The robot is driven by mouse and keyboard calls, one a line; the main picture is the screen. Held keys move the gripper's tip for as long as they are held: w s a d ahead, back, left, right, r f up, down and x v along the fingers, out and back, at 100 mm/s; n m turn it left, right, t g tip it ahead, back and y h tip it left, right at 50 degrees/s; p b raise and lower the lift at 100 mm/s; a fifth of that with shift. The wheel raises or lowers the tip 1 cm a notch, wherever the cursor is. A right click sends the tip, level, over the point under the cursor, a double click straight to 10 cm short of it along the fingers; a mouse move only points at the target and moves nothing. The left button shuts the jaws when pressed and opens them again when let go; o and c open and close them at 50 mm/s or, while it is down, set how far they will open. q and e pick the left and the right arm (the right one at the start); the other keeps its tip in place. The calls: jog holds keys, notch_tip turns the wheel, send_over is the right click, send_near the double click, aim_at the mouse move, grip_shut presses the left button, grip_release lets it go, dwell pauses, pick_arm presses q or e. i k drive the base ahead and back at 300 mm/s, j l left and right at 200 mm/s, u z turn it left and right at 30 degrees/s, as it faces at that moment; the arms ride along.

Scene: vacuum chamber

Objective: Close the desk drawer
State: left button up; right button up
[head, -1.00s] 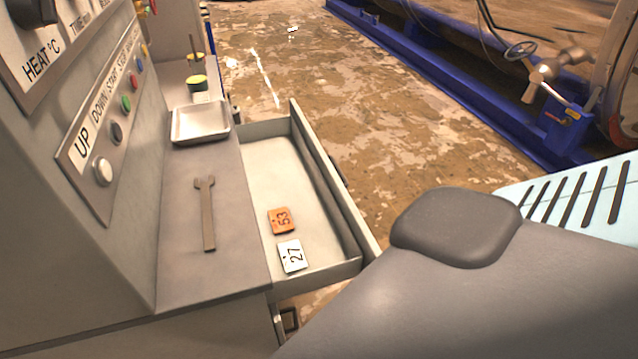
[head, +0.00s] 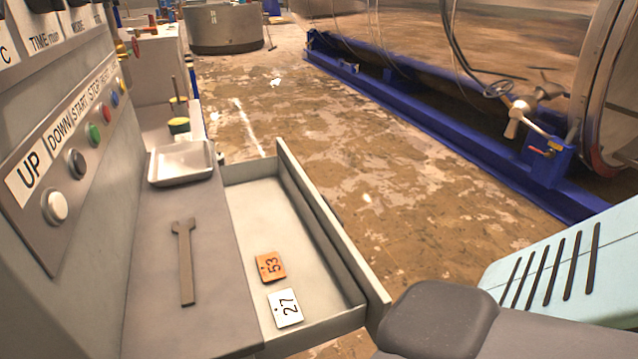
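The desk drawer (head: 312,203) stands pulled out to the right from the grey desk (head: 150,290) in the head view. Its inside is pale and bare apart from an orange tag marked 53 (head: 270,266) and a white tag marked 27 (head: 286,308). The drawer's front panel faces right, away from the desk. Part of my own body covers the lower right, close to the front panel's near end; I cannot tell whether it touches. Neither of my grippers shows.
A wrench (head: 185,262) and a metal tray (head: 181,163) lie on the desk top. A control panel with buttons (head: 76,163) rises at left. The floor (head: 330,130) right of the drawer is clear up to a blue frame (head: 450,135).

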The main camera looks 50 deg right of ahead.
aim_at(273, 205)
jog(key=l+z, duration=0.1)
jog(key=l, duration=0.6)
jog(key=l+z, duration=0.15)
jog(key=l, duration=0.5)
jog(key=i+l+z, duration=0.1)
jog(key=l, duration=0.6)
